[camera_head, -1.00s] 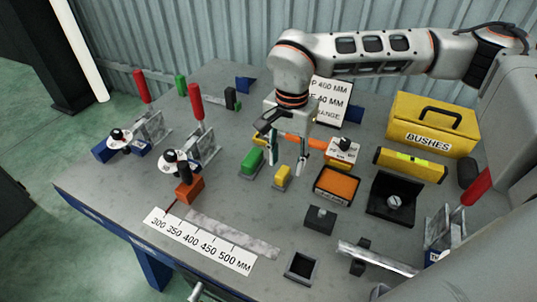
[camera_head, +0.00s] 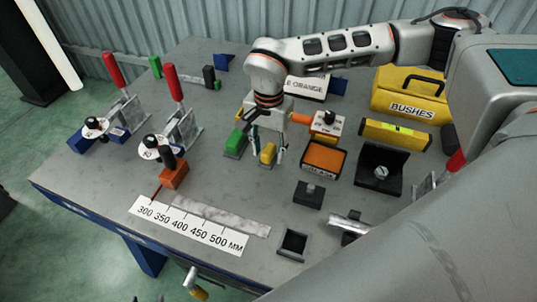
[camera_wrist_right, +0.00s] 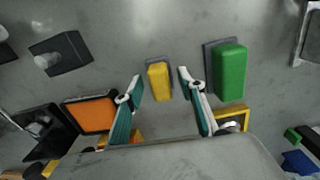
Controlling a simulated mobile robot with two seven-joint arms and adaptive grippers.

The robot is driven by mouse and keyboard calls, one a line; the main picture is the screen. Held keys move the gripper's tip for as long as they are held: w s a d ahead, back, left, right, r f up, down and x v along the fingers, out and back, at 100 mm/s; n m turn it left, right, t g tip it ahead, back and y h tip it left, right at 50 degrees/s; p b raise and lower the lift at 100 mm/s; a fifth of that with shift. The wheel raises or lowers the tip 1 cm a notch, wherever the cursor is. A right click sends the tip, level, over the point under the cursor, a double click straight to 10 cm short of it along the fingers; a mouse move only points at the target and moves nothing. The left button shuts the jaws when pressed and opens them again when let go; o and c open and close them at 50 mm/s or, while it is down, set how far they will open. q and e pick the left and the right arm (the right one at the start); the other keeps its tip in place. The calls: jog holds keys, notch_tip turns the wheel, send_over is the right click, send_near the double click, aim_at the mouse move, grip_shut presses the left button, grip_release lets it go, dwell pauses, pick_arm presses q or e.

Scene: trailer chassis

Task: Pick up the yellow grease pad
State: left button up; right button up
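The yellow grease pad (camera_head: 268,153) is a small yellow block on a dark base, upright on the grey table beside a larger green block (camera_head: 236,139). In the right wrist view the yellow grease pad (camera_wrist_right: 159,83) lies between the two fingers. My right gripper (camera_head: 264,152) reaches down over it from behind. It is open, with one fingertip on each side of the pad (camera_wrist_right: 161,81) and gaps showing on both sides. I cannot tell the exact fingertip height. My left gripper is not in view.
An orange pad in a black tray (camera_head: 322,158) and a black block (camera_head: 309,194) stand to the right. A yellow BUSHES box (camera_head: 411,95) and a yellow level (camera_head: 396,134) are at the back right. Red-handled clamps (camera_head: 183,128) stand left.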

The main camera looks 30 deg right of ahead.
aim_at(268, 148)
grip_shut()
jog(key=shift+r, duration=0.1)
notch_tip(268, 148, up, 20)
jog(key=p, duration=0.1)
jog(key=shift+p, duration=0.3)
dwell(0.3)
jog(key=c, duration=0.7)
grip_release()
jog(key=c, duration=0.4)
